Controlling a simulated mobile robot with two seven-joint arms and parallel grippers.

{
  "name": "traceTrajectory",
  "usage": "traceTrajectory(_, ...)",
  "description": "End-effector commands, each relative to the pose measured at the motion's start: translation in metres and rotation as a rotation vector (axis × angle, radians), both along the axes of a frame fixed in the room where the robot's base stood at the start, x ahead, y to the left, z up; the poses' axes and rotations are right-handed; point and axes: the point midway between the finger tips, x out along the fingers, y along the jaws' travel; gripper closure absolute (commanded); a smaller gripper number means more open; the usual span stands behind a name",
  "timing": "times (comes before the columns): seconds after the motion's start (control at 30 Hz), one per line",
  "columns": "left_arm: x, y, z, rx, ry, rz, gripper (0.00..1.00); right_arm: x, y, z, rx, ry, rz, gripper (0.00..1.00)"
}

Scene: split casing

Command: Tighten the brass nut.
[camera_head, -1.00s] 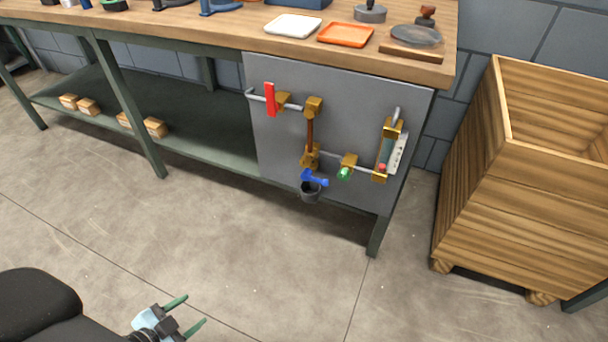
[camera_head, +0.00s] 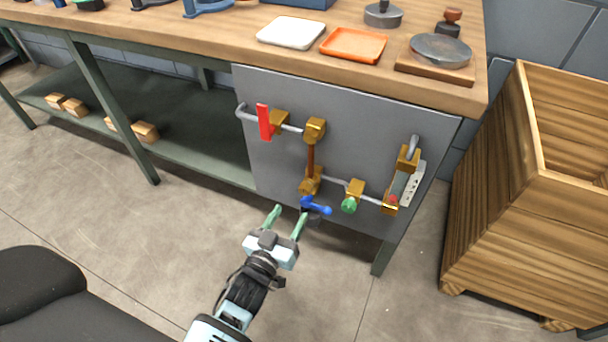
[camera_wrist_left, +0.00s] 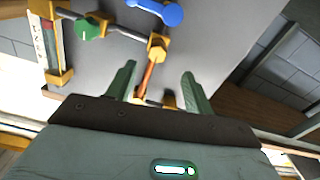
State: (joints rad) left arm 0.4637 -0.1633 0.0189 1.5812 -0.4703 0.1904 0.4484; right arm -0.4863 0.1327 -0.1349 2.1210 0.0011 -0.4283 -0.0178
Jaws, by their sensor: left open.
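Several brass fittings sit on a pipe run on the grey panel (camera_head: 270,165); I cannot tell for sure which part is the brass nut. A brass fitting (camera_head: 311,181) joins the lower end of the upright copper pipe (camera_head: 310,157), above a blue handle (camera_head: 317,206). It also shows in the left wrist view (camera_wrist_left: 157,46). Another brass fitting (camera_head: 315,129) tops the copper pipe. My left gripper (camera_head: 288,216) is open and empty, low in front of the panel, left of the blue handle. In the wrist view its fingers (camera_wrist_left: 158,70) show either side of the copper pipe. My right gripper is out of view.
A red lever (camera_head: 264,122), a green knob (camera_head: 349,205) and a gauge (camera_head: 413,184) are on the same pipework. The bench top above holds a white tray (camera_head: 291,32) and an orange tray (camera_head: 353,45). A wooden crate (camera_head: 520,230) stands at right. Floor in front is clear.

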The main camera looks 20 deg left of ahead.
Motion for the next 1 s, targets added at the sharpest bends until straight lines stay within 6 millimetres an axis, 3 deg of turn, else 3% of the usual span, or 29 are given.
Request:
traceTrajectory(0.37,0.006,-0.005,0.001,-0.015,0.000,0.003,0.48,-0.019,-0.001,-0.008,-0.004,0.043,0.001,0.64)
traceTrajectory(0.8,0.064,-0.007,0.000,-0.014,0.000,0.003,0.48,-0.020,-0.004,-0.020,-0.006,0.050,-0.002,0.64)
traceTrajectory(1.0,0.076,-0.007,0.000,-0.014,0.002,0.004,0.48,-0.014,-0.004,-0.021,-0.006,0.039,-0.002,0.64)
